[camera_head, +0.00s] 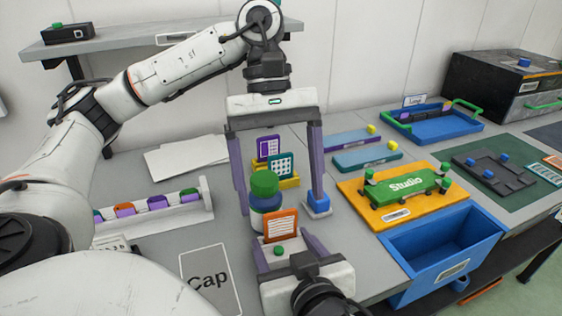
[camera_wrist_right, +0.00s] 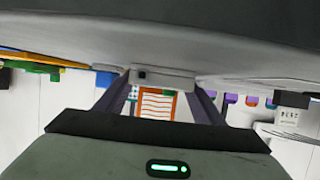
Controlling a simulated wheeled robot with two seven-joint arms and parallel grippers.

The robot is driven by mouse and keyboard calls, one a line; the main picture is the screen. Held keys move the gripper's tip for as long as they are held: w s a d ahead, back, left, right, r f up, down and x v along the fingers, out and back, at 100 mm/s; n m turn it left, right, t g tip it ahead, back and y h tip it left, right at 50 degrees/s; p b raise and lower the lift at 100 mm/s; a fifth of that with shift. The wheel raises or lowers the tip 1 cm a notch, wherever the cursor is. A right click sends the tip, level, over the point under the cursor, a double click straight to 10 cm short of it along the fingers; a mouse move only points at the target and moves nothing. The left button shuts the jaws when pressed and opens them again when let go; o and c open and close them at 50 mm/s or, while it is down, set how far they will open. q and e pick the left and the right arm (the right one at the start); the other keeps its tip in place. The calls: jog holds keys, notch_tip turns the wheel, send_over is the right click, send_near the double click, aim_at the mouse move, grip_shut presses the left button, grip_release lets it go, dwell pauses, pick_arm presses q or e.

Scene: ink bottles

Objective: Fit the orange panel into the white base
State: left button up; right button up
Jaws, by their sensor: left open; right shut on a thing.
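In the right wrist view, the orange panel (camera_wrist_right: 158,104) shows upside down between the fingers, next to the white base (camera_wrist_right: 168,76). My left gripper (camera_head: 280,200) is open and empty, pointing down behind the panel, its fingers wide apart.
A bottle with a green cap (camera_head: 265,184) stands just behind the panel. A purple panel (camera_head: 268,147), a teal panel (camera_head: 282,164) and a blue base (camera_head: 318,208) are close to my left fingers. A white rack (camera_head: 160,225) is at left, a blue bin (camera_head: 445,245) at right.

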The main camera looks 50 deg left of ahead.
pick_arm(q)
jog(key=shift+r, duration=0.4)
pick_arm(e)
jog(key=o, duration=1.2)
jog(key=shift+d, duration=0.1)
pick_arm(q)
jog(key=shift+r+p, duration=0.45)
jog(key=shift+p, duration=0.05)
pick_arm(e)
jog(key=v, duration=1)
jog(key=shift+d, duration=0.1)
jog(key=shift+s, duration=0.15)
